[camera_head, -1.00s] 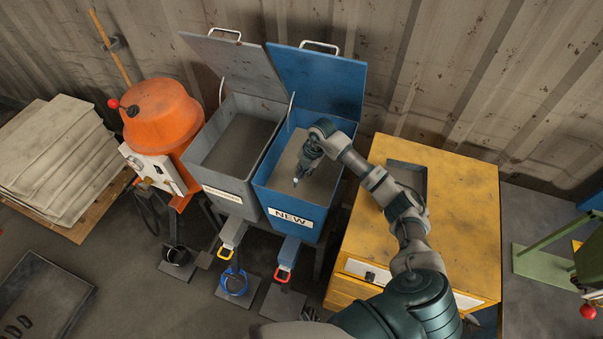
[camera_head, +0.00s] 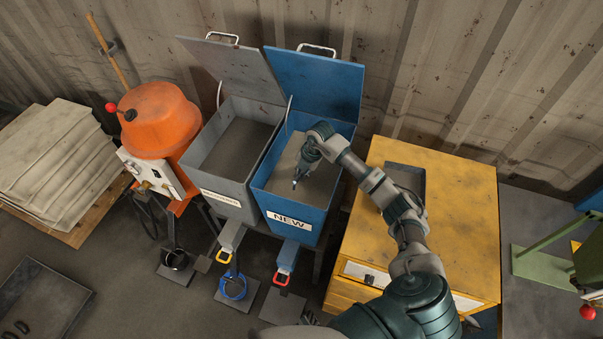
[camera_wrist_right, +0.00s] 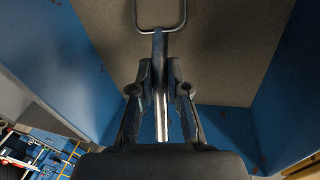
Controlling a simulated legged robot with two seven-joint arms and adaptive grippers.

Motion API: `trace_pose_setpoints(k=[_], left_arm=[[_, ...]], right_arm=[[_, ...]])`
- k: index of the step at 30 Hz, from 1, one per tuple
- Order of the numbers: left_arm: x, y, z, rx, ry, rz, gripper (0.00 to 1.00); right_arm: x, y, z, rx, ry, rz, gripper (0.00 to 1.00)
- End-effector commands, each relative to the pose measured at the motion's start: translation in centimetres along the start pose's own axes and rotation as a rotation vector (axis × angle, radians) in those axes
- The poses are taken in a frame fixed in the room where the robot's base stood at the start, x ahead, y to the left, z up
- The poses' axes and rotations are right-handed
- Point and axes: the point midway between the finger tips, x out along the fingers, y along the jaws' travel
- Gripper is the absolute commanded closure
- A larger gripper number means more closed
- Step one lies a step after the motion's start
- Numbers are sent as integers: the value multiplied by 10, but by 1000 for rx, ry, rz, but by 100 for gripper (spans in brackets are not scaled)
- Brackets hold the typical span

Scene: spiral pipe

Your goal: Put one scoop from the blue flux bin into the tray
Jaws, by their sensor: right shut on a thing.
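The blue flux bin (camera_head: 320,227), labelled NEW, stands with its blue lid (camera_head: 315,85) raised, grey-brown flux (camera_head: 315,185) inside. My right gripper (camera_head: 296,182) points down into this bin. In the right wrist view my right gripper (camera_wrist_right: 160,78) is shut on the metal handle of a scoop (camera_wrist_right: 161,125). The scoop's square rim shows at the top edge against the flux; I cannot tell how full it is. A dark, shallow, tray-like shape (camera_head: 418,180) shows on the yellow cabinet, partly behind my right arm. My left gripper is out of view.
A grey bin (camera_head: 222,207) with a raised lid adjoins the blue bin on the left. The yellow cabinet (camera_head: 460,200) stands to the right. An orange drum machine (camera_head: 160,115) is farther left. A dark flat pan (camera_head: 45,295) lies on the floor at lower left.

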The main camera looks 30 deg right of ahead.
Motion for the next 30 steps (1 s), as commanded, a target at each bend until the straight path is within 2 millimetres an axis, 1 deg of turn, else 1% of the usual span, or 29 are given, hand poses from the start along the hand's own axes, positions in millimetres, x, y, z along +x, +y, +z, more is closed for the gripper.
trace_pose_setpoints(k=[11,14,18,21,30], left_arm=[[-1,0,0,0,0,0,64],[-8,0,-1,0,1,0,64],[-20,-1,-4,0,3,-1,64],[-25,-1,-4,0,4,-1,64],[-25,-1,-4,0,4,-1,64]], right_arm=[[-1,0,0,-1,-2,1,100],[-8,1,-2,-3,-23,5,100],[-22,4,-5,-9,-71,20,100],[-27,5,-7,-11,-96,29,100],[-27,5,-8,-12,-107,34,100]])
